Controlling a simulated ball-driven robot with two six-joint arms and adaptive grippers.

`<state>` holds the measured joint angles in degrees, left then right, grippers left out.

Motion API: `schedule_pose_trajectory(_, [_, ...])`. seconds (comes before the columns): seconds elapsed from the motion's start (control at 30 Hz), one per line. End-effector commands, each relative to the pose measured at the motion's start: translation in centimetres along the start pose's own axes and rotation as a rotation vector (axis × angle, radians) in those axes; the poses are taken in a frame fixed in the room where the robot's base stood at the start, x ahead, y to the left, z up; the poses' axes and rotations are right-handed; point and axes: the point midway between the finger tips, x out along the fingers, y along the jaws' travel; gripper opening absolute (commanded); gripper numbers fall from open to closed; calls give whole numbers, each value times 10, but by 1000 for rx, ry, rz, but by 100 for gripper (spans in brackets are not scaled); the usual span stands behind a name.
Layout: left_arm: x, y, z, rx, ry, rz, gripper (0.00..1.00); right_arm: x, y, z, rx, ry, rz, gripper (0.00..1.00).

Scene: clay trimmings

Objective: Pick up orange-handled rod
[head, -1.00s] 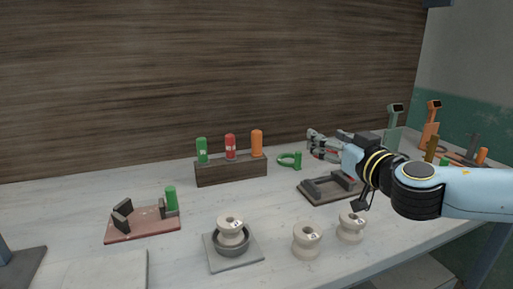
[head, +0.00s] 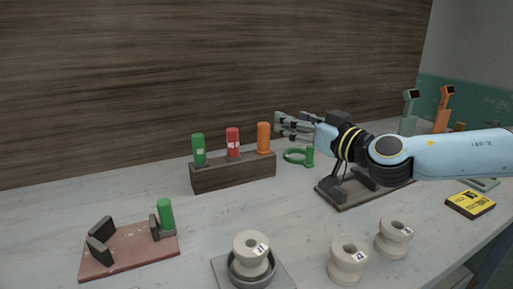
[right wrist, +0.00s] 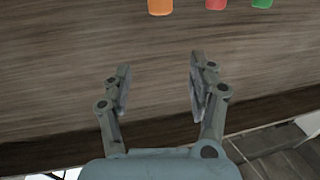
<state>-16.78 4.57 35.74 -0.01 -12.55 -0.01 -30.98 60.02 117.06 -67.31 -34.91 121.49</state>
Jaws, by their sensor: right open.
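The orange-handled rod (head: 263,138) stands upright at the right end of a dark wooden block (head: 233,175), beside a red-handled one (head: 233,143) and a green-handled one (head: 198,149). The part below its handle is hidden in the block. My right gripper (head: 279,126) is open and empty, just right of the orange handle and near its top height. In the right wrist view, its spread fingers (right wrist: 158,82) have nothing between them; the orange handle's end (right wrist: 160,7) shows at the top edge. My left gripper is out of view.
A green ring-shaped tool (head: 298,156) lies right of the block. A dark fixture (head: 350,199) sits under my right forearm. Pale spools (head: 347,262) stand in front, and a reddish base (head: 130,252) is front left. The wooden wall (head: 200,70) rises behind.

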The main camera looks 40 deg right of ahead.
Motion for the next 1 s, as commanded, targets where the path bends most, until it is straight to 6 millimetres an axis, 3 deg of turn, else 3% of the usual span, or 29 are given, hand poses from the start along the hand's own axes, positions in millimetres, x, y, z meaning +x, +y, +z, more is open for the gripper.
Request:
schedule_pose_trajectory(0.03, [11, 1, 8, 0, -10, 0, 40, 0, 0, 13, 0, -3, 0, 59])
schedule_pose_trajectory(0.2, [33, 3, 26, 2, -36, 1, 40, -1, 0, 38, -1, -10, 0, 59])
schedule_pose_trajectory(0.47, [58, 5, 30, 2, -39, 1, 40, -2, 0, 68, -2, -19, 0, 59])
schedule_pose_trajectory(0.57, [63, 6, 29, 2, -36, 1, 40, 2, 0, 71, -2, -18, 2, 59])
schedule_pose_trajectory(0.83, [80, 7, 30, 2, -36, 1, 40, 42, 1, 72, 1, -17, 5, 59])
schedule_pose_trajectory(1.0, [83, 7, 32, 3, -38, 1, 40, 54, 0, 71, 0, -18, 1, 59])
